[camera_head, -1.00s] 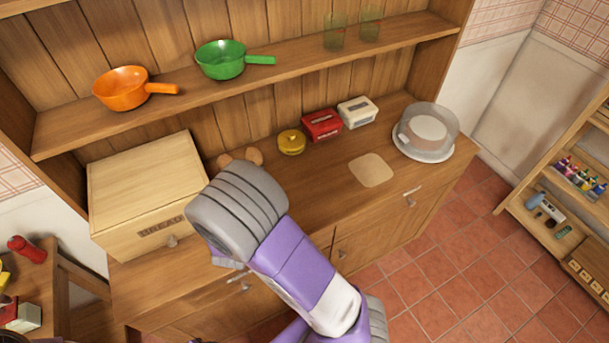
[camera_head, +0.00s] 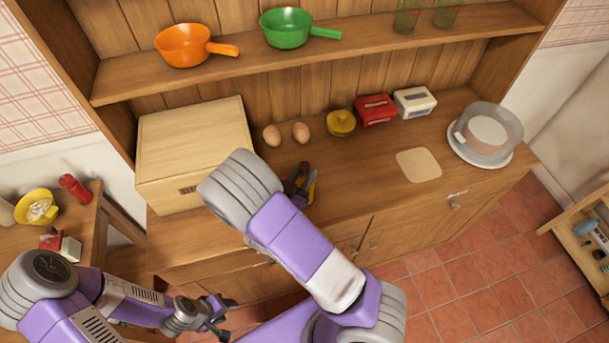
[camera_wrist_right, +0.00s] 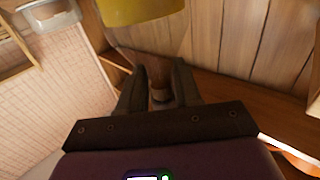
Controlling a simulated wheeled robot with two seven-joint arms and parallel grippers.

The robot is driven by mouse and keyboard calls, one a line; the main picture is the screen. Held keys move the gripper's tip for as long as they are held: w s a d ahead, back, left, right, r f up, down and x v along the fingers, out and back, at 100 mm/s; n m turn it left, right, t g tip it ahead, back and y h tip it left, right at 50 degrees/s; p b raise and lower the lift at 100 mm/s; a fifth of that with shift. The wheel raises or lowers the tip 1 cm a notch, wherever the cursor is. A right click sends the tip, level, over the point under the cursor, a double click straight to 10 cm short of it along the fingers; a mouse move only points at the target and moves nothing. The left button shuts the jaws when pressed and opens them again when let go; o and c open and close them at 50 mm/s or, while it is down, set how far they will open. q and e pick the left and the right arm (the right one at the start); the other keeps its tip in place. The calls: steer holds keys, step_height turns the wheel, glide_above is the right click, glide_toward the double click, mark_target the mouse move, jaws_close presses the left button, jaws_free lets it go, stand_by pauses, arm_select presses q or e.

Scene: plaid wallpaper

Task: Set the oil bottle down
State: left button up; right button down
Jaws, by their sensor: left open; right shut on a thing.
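My right gripper (camera_head: 299,178) is low over the front of the cabinet counter (camera_head: 365,205), right of the bread box. A small amber-yellow piece (camera_head: 311,190) shows beside its dark fingers; it looks like part of the oil bottle, mostly hidden. In the right wrist view, the fingers are shut on a narrow brown part (camera_wrist_right: 160,82), likely the bottle. A yellow rounded thing at the top of that view is cut off and unclear. I cannot tell whether the bottle touches the counter. My left gripper (camera_head: 216,325) is open and empty at the lower left, in front of the cabinet.
A pale mat (camera_head: 419,165) lies bare. Pans stand on the shelf above.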

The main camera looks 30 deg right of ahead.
steer(key=shift+f, duration=0.15)
steer(key=c, duration=0.8)
jaws_free()
steer(key=shift+o, duration=0.2)
steer(key=v, duration=1.2)
